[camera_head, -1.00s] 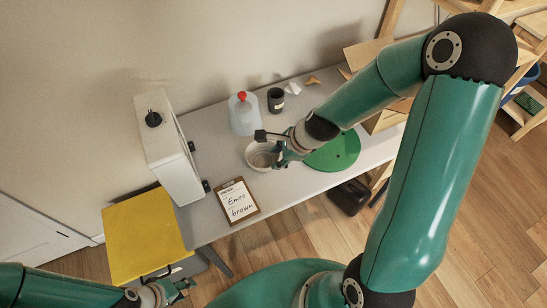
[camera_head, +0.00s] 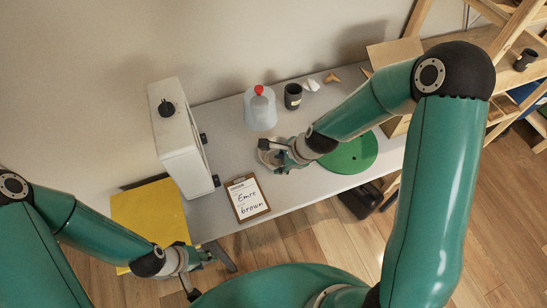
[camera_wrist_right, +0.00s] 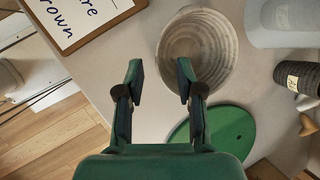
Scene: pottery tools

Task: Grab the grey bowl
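The grey bowl (camera_wrist_right: 205,45) has ridged inner walls and stands on the grey table. In the head view it is mostly hidden by my right gripper (camera_head: 268,152). In the right wrist view my right gripper (camera_wrist_right: 161,78) is open and empty, its two fingers apart. Its right fingertip overlaps the bowl's lower left edge and its left finger is outside the bowl; contact cannot be told. My left gripper (camera_head: 202,258) is low at the left, away from the bowl, by the table's front edge. Its finger opening is too small to judge.
A green disc (camera_head: 352,156) lies right of the bowl. A clear bottle with a red top (camera_head: 260,110) and a dark cup (camera_head: 293,96) stand behind. A clipboard (camera_head: 248,198) lies front left, beside a white box (camera_head: 180,140). A yellow panel (camera_head: 150,212) is at far left.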

